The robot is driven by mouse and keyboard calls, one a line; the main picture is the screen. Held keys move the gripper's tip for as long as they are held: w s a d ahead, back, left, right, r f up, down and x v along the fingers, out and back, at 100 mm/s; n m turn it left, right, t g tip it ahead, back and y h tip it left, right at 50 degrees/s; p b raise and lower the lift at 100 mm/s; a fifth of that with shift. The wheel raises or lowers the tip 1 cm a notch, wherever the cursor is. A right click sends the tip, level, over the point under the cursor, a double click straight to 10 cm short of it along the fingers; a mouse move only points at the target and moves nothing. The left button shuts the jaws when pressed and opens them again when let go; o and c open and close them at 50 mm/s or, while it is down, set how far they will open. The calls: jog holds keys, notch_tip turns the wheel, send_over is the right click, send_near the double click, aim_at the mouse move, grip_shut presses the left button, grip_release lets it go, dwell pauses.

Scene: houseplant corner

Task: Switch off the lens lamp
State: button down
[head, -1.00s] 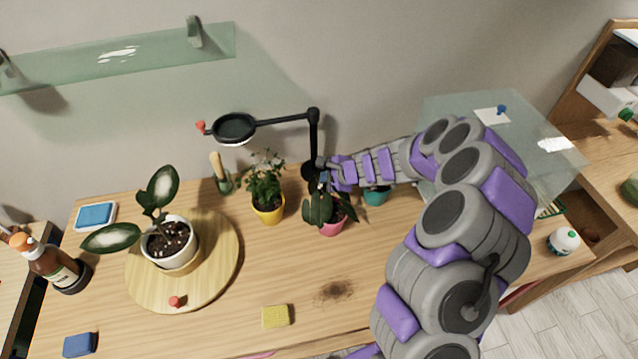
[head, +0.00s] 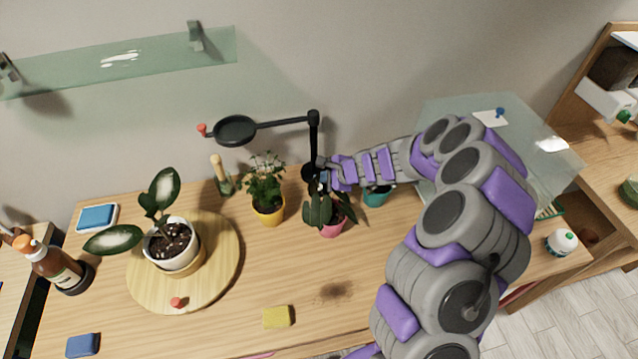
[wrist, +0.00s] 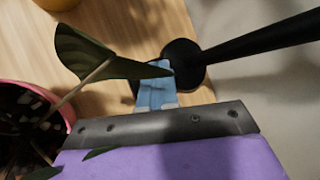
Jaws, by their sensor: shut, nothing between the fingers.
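The lens lamp has a black round head (head: 235,130) with a red knob, a jointed arm and a black upright post (head: 314,140). Its head looks dark, with no glow beneath it. My gripper (head: 323,179) is at the foot of the post, behind the pink-potted plant. In the wrist view, my gripper's blue fingers (wrist: 156,84) are shut and empty at the edge of the round black lamp base (wrist: 187,62). A leaf covers part of the fingertips; I cannot tell whether they touch the base. The lamp's switch is not distinguishable.
A plant in a pink pot (head: 333,228) stands right by my gripper. A yellow-potted plant (head: 270,214) and a teal pot (head: 377,196) flank it. A wooden turntable (head: 215,275) bears a white-potted plant.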

aim_at(321, 187)
jog(key=shift+r+p, duration=2.5)
jog(key=shift+r, duration=0.45)
